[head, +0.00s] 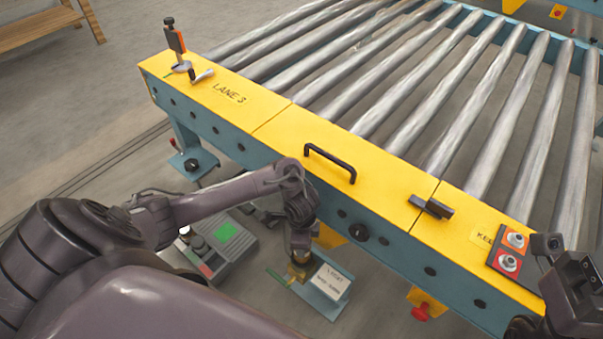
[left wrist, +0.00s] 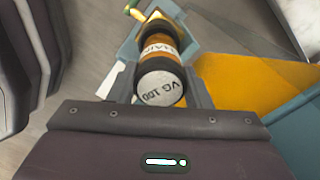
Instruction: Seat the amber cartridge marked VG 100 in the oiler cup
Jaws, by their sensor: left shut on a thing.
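The amber cartridge (left wrist: 159,62) has a white cap marked VG 100, facing the camera in the left wrist view. My left gripper (left wrist: 160,88) is shut on it, one finger on each side. In the head view my left gripper (head: 301,264) is low in front of the conveyor, at a small teal stand with a white label plate (head: 330,280). The cartridge's far end points into a blue-grey holder (left wrist: 190,38), which may be the oiler cup. I cannot tell how deep it sits. My right gripper (head: 568,270) is at the far right; its jaw opening is unclear.
The yellow conveyor rail (head: 300,135) with a black handle (head: 331,163) runs just behind my left gripper. A grey box with a green panel (head: 225,240) stands left of the stand. A red knob (head: 420,312) sits low on the right. Bare floor lies left.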

